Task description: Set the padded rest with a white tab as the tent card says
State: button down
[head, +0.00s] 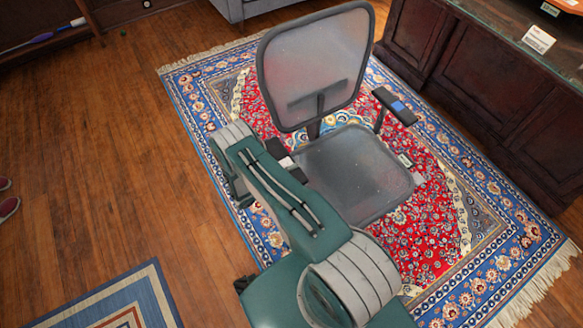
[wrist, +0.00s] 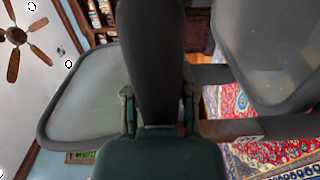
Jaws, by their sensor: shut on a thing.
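A grey mesh office chair (head: 355,180) stands on the rug, its backrest toward the top of the head view. Its left padded rest (head: 277,148) is dark and has a white tab (head: 288,162); my arm partly covers it. The right padded rest (head: 395,104) has a blue tab. In the wrist view my gripper (wrist: 158,98) is shut on the dark padded rest (wrist: 150,50), with one finger on each side. The head view mostly hides the gripper behind my arm. A white card (head: 538,40) stands on the desk; its writing is too small to read.
A dark wooden desk (head: 500,100) with a glass top stands at the right. A patterned red and blue rug (head: 440,255) lies under the chair. Another rug (head: 110,300) lies at the lower left.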

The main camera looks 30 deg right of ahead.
jog(key=shift+c, duration=2.1)
grip_release()
jog(key=shift+d, duration=0.15)
jog(key=a, duration=1.2)
jog(key=shift+s, duration=0.25)
